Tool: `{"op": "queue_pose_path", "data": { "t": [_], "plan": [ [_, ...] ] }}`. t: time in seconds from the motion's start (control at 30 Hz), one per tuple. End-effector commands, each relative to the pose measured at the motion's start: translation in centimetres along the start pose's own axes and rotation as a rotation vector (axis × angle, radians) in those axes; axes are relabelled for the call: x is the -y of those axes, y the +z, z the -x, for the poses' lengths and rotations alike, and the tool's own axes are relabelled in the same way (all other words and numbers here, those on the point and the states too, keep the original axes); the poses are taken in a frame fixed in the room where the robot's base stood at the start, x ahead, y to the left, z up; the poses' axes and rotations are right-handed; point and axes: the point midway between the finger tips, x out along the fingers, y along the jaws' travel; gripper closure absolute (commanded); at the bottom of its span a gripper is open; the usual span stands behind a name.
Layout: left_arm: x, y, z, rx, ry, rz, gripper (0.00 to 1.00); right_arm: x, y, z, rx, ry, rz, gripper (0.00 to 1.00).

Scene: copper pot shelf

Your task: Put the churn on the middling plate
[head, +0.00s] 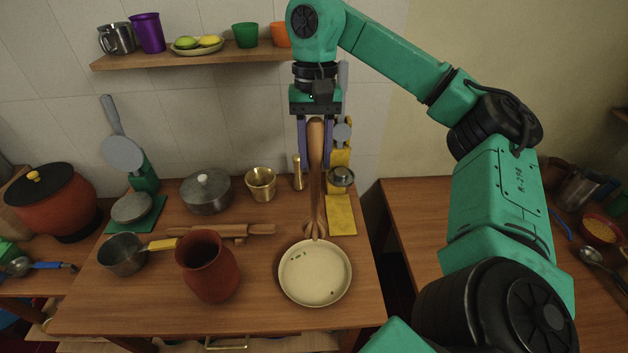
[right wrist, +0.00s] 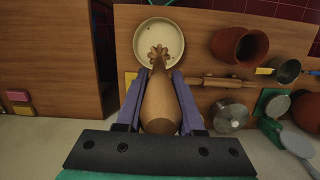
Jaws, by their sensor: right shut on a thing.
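The churn, a wooden whisk (head: 315,205) with a smooth shaft and a ridged head, is upright or nearly so in my right gripper (head: 316,160). The gripper's purple fingers are shut on its shaft, and the ridged head points down. In the right wrist view the churn (right wrist: 161,105) lies between the fingers, its head overlapping the plate in the picture. A cream round plate (head: 315,285) with a few dark green marks lies near the table's front right. The churn's head shows just at its far rim; whether they touch, I cannot tell. My left gripper is not in view.
A red clay jug (head: 208,268) stands left of the plate, with a rolling pin (head: 222,231) behind it. A brass cup (head: 261,184), a lidded pot (head: 207,191) and a yellow-handled saucepan (head: 121,254) are further left. A gap separates this table from the right one.

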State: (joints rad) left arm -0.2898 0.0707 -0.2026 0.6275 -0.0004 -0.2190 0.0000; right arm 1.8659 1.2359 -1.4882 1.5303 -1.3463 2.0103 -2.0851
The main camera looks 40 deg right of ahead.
Motion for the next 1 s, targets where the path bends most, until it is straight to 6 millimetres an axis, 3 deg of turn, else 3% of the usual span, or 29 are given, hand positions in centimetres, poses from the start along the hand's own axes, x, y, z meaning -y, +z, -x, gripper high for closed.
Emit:
{"op": "queue_pose_path", "data": {
  "t": [0.03, 0.1, 0.3, 0.4, 0.57, 0.73, 1.0],
  "plan": [
    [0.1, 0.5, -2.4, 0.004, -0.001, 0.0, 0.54, 0.0, -0.4, -2.8, 0.004, 0.003, 0.0, 1.0],
    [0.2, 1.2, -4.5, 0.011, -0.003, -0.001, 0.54, 0.0, -0.8, -5.4, 0.005, 0.002, 0.0, 1.0],
    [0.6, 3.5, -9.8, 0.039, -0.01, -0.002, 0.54, -0.1, -1.8, -12.1, 0.003, 0.002, -0.001, 1.0],
    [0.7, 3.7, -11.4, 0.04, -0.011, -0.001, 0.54, -0.1, -2.1, -14.2, 0.003, 0.001, -0.001, 1.0],
    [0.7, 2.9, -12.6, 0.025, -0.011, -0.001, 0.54, -0.1, -2.4, -16.3, 0.002, 0.002, -0.001, 1.0],
    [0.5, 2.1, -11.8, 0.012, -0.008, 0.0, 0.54, -0.1, -2.7, -18.4, 0.001, 0.001, -0.001, 1.0],
    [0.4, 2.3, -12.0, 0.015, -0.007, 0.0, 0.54, -0.1, -2.8, -18.8, 0.0, 0.0, 0.0, 1.0]
  ]
}}
